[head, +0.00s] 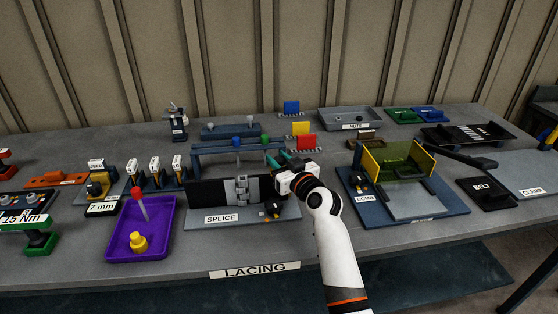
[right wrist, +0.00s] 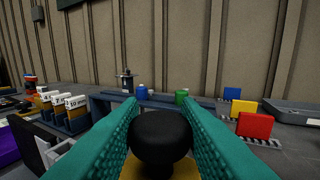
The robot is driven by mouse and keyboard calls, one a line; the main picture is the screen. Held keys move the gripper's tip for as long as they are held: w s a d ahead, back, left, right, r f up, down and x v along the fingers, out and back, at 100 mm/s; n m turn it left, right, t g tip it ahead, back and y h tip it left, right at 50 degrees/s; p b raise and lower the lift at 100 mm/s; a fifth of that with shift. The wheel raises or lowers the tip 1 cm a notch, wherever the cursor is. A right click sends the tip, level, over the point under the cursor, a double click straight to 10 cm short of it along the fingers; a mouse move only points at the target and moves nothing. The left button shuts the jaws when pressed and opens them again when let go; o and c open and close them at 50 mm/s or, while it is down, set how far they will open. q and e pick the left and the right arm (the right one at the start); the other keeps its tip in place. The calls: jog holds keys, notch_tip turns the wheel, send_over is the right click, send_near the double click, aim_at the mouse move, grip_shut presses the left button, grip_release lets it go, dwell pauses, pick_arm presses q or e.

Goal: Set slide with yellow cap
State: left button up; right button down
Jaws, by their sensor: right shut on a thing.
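My right gripper (head: 278,161) reaches over the splice station (head: 225,218) from the front. In the right wrist view its teal fingers (right wrist: 160,125) are shut on a black round knob (right wrist: 160,132) with yellow below it. The head view does not show this knob clearly. A yellow-capped piece (head: 138,242) stands in the purple tray (head: 112,250), apart from the gripper. A red-capped piece (head: 138,200) with a pale shaft is in the same tray. Blue (head: 237,139) and green (head: 265,139) caps sit on the blue rack (head: 215,149) behind the splice station. My left gripper is not in view.
The comb station (head: 400,205) with its yellow-sided frame stands right of my arm. Weight-like numbered blocks (head: 155,172) stand to the left. Yellow (head: 301,128) and red (head: 300,142) cards stand behind the gripper. The bench front by the LACING label (head: 255,270) is clear.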

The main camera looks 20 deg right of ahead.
jog(key=d+b, duration=0.1)
jog(key=d, duration=0.1)
jog(key=s+d, duration=0.1)
jog(key=d, duration=0.1)
jog(key=shift+d+b, duration=0.4)
jog(key=c, duration=1.4)
grip_release()
jog(key=shift+d, duration=0.1)
jog(key=o, duration=0.3)
jog(key=shift+s+d, duration=0.1)
jog(key=shift+d, duration=0.05)
jog(key=s+d+b, duration=0.1)
jog(key=s+d, duration=0.1)
jog(key=s, duration=1)
jog(key=shift+b, duration=0.35)
